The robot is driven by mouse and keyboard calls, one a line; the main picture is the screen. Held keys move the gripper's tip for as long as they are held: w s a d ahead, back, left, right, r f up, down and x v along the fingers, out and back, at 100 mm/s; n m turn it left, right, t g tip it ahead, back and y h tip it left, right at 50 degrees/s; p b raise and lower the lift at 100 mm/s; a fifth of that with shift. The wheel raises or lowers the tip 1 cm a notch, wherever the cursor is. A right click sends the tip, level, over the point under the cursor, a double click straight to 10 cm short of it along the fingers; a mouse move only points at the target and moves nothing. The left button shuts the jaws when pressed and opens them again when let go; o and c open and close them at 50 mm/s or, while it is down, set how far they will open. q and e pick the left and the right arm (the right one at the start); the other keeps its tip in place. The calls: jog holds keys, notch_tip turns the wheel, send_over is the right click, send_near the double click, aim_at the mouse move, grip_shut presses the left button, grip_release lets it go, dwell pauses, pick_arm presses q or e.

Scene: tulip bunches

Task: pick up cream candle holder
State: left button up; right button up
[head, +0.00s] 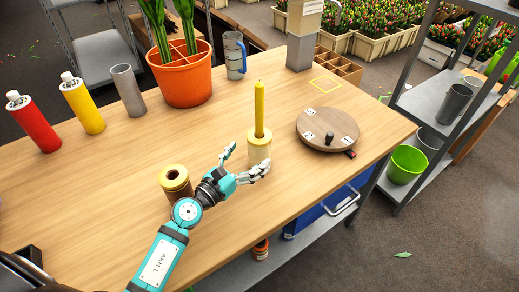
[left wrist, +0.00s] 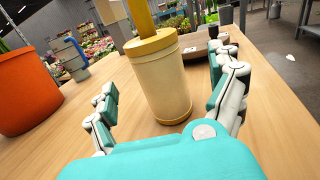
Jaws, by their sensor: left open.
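The cream candle holder (head: 259,150) stands upright on the wooden table with a yellow candle (head: 259,110) in it. In the left wrist view the holder (left wrist: 160,85) is a cream cylinder with a yellow rim, between the spread fingers. My left gripper (head: 247,163) is open, its fingertips close to the holder on its near side. In the left wrist view the left gripper (left wrist: 170,100) shows no clear contact with the holder. My right gripper is not in view.
A brown spool-like holder (head: 176,184) stands close beside my left wrist. A round wooden turntable (head: 327,129) is right of the candle holder. The front table area is clear.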

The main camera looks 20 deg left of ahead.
aim_at(259, 143)
pick_arm(q)
jog(key=x, duration=0.6)
jog(key=shift+w+a+r+p, duration=0.1)
jog(key=shift+a+r+p, duration=0.1)
jog(key=shift+p, duration=0.15)
jog(key=c, duration=1.5)
